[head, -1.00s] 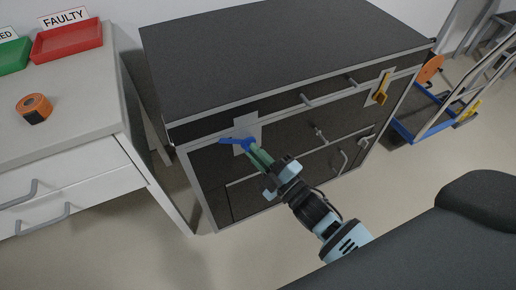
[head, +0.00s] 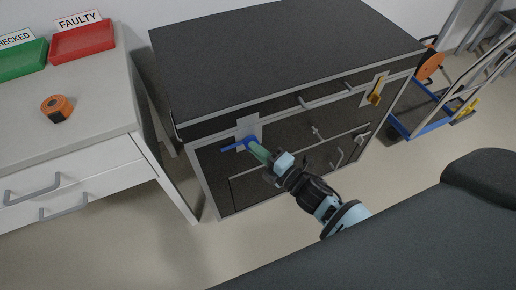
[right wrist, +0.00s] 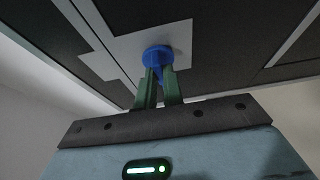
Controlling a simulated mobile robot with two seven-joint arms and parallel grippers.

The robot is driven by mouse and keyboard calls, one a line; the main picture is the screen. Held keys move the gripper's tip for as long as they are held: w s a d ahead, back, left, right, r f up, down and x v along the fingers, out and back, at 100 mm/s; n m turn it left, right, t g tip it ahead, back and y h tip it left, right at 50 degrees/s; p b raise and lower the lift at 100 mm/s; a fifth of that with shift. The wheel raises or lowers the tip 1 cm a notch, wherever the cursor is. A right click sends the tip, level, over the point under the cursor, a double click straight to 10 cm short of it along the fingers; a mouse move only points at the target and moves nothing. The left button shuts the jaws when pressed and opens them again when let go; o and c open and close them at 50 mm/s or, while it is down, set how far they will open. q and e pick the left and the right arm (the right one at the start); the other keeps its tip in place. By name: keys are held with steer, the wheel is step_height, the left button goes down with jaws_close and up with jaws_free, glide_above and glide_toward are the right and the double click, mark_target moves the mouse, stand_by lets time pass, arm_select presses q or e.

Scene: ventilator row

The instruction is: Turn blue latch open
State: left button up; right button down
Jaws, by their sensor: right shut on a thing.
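The blue latch (head: 236,146) sits on a pale plate (head: 249,127) at the left of the dark cabinet's front. In the head view its blue bar points left and slightly down from the gripper. My right gripper (head: 257,150) has its green fingers at the latch and is shut on it. In the right wrist view the round blue hub of the latch (right wrist: 157,56) shows at the fingertips, with a blue part between the green fingers (right wrist: 158,88). The fingers hide part of the latch. My left gripper is not in view.
The dark cabinet (head: 290,50) also carries a yellow latch (head: 376,92) at the right and several grey handles. A white drawer unit (head: 75,170) stands close on the left, with an orange tape roll (head: 56,107) and red (head: 83,42) and green trays (head: 22,61). A blue cart (head: 418,115) stands at the right.

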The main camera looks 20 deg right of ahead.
stand_by(0.3)
steer(key=c, duration=1.5)
jaws_free()
steer(key=shift+v, duration=3.95)
